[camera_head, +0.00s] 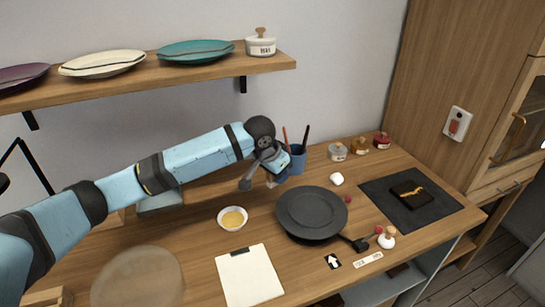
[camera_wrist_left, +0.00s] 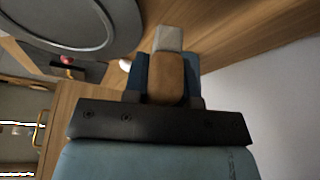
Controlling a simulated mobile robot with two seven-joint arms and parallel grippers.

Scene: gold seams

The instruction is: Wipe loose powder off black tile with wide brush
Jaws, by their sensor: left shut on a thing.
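The black tile (camera_head: 402,189) lies on a dark mat (camera_head: 436,207) at the right of the wooden table, with a gold streak across its top. My left gripper (camera_head: 272,172) is above the table, left of and behind the black pan, well away from the tile. In the left wrist view, my left gripper (camera_wrist_left: 167,85) is shut on the wide brush (camera_wrist_left: 168,78), its wooden handle between the blue fingers and its pale end beyond them. The brush is mostly hidden in the head view. I cannot tell loose powder from the gold seam. My right gripper is not in view.
A black pan (camera_head: 311,211) stands between my left gripper and the tile. Nearby are a blue cup of tools (camera_head: 297,158), a bowl of yellow stuff (camera_head: 232,219), a white sheet (camera_head: 249,276) and small jars (camera_head: 337,151). A shelf (camera_head: 150,78) with plates hangs above.

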